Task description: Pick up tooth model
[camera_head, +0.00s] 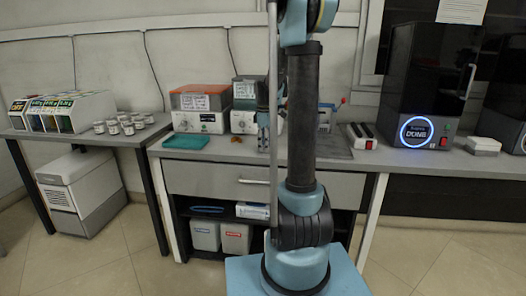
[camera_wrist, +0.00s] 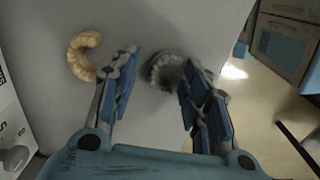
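A grey, arch-shaped tooth model (camera_wrist: 163,66) lies on the grey tabletop (camera_wrist: 195,22) in the wrist view. A tan, arch-shaped tooth model (camera_wrist: 82,54) lies to its left, outside the left finger. My gripper (camera_wrist: 160,64) is open, with its blue fingers apart. The grey model shows between the fingertips, nearer the right one, which partly covers its right side. I cannot tell whether they touch. In the head view a small tan-brown piece (camera_head: 237,139) lies on the table, left of my gripper (camera_head: 263,143).
Two machines with orange (camera_head: 201,97) and teal (camera_head: 245,89) tops stand behind the work area. A teal tray (camera_head: 186,141) lies to the left. A black printer marked DONE (camera_head: 418,100) stands at right. Several small jars (camera_head: 120,123) stand on the left table.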

